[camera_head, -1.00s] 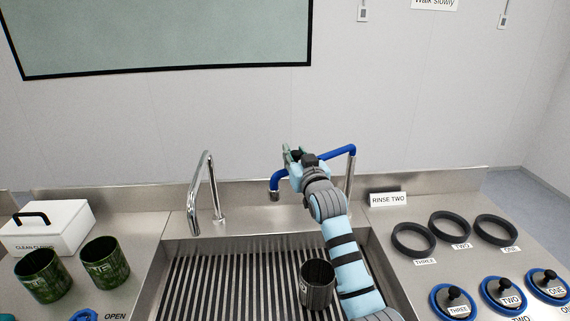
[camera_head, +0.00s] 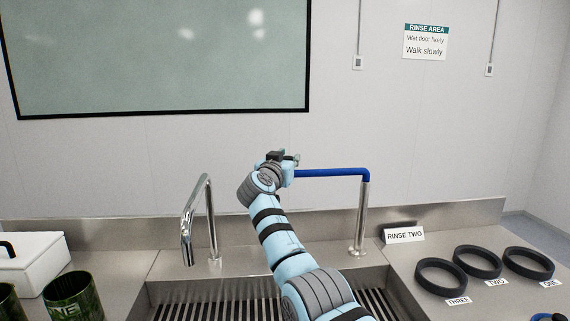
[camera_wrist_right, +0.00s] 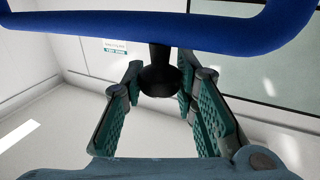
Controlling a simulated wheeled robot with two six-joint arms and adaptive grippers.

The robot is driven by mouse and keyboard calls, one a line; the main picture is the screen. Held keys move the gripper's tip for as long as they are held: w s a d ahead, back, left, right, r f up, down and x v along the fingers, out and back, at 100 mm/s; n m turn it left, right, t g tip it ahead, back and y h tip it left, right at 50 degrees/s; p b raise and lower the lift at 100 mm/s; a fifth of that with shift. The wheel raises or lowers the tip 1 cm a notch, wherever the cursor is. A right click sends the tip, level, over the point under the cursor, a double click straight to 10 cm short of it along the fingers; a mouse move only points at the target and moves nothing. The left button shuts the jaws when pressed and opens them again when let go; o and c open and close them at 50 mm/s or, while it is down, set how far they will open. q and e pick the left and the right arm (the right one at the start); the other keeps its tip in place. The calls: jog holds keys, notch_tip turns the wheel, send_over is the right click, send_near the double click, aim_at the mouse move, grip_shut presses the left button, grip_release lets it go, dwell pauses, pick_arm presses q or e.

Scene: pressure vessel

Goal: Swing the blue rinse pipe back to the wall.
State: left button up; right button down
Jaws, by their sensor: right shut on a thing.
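The blue rinse pipe (camera_head: 333,173) runs level to the left from the top of its chrome post (camera_head: 361,220) behind the sink. Its outlet end is hidden behind my right arm in the head view. My right gripper (camera_head: 284,157) is at the left part of the pipe. In the right wrist view, the blue pipe (camera_wrist_right: 150,32) crosses the top, and a black knob (camera_wrist_right: 160,80) hangs from it between the green-padded fingers (camera_wrist_right: 160,70). The right gripper is shut on this knob of the pipe. My left gripper is not in view.
A chrome tap (camera_head: 212,215) stands left of my arm. The sink (camera_head: 230,290) lies below. A RINSE TWO sign (camera_head: 404,235) and several black rings (camera_head: 441,276) are on the right counter. A white box (camera_head: 35,262) and green cups (camera_head: 72,295) are on the left.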

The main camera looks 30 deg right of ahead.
jog(key=shift+r, duration=0.15)
jog(key=c, duration=1.5)
grip_release()
jog(key=shift+d, duration=0.15)
jog(key=shift+o, duration=1)
jog(key=shift+w+d, duration=0.1)
jog(key=shift+s+a, duration=0.3)
jog(key=shift+a, duration=0.3)
jog(key=v, duration=1)
jog(key=shift+s+a, duration=0.2)
jog(key=shift+s, duration=0.15)
